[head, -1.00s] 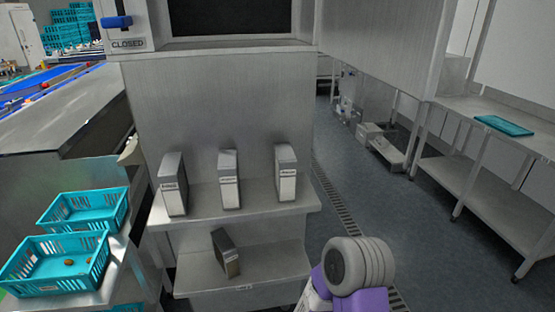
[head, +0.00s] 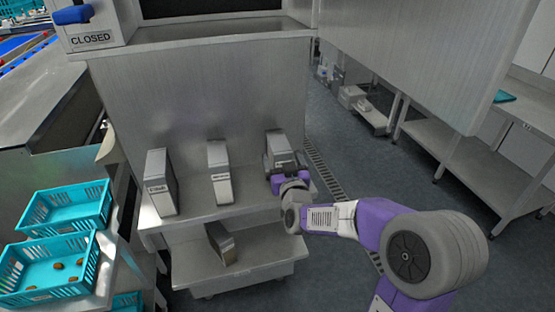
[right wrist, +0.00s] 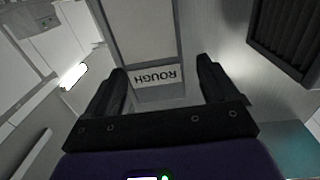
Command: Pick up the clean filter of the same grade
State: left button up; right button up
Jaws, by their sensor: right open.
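Three upright grey filters with pale fronts stand on the upper shelf (head: 195,219): a left one (head: 160,188), a middle one (head: 220,180) and a right one (head: 278,139). Their labels are too small to read in the head view. A fourth filter (head: 220,243) leans at a tilt on the lower shelf (head: 262,260). My right gripper (head: 281,161) is open at the right filter and hides its lower front. In the right wrist view this filter (right wrist: 139,35), labelled ROUGH upside down, lies between the open fingers (right wrist: 162,78). My left gripper is not in view.
Two teal crates (head: 65,212) (head: 48,270) stand at the left; the nearer holds a few dates. A steel cabinet (head: 200,95) with a CLOSED sign (head: 90,38) rises behind the shelves. A steel table (head: 470,160) stands at right, with open floor before it.

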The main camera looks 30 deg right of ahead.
jog(key=x, duration=0.4)
jog(key=shift+w+d, duration=0.25)
jog(key=c, duration=1.1)
jog(key=shift+c, duration=0.3)
